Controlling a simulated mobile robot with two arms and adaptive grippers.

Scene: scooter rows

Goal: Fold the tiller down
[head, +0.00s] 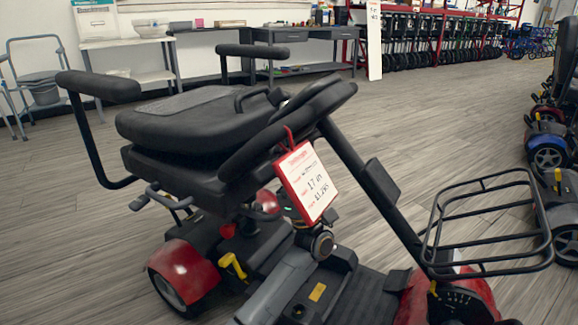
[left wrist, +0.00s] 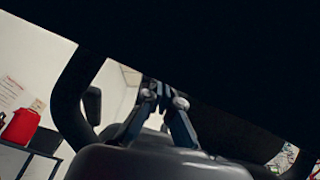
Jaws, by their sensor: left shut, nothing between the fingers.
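In the head view a red and black scooter stands across the middle. Its tiller (head: 362,180) rises from the front and leans back at a slant, with the black handlebar loop (head: 246,152) close over the front of the seat (head: 190,113). I cannot tell whether they touch. A red-edged price tag (head: 307,182) hangs from the handlebar. My left arm comes up from the bottom, its end behind the tag, hiding the gripper there. In the left wrist view my left gripper (left wrist: 163,92) is shut and empty, below a large dark surface. My right gripper is not in view.
A wire basket (head: 487,222) is on the scooter's front at right. Armrests (head: 98,85) stick out at the seat's sides. Other scooters (head: 553,150) stand at the right edge. Desks and shelves line the back wall; the wooden floor between is clear.

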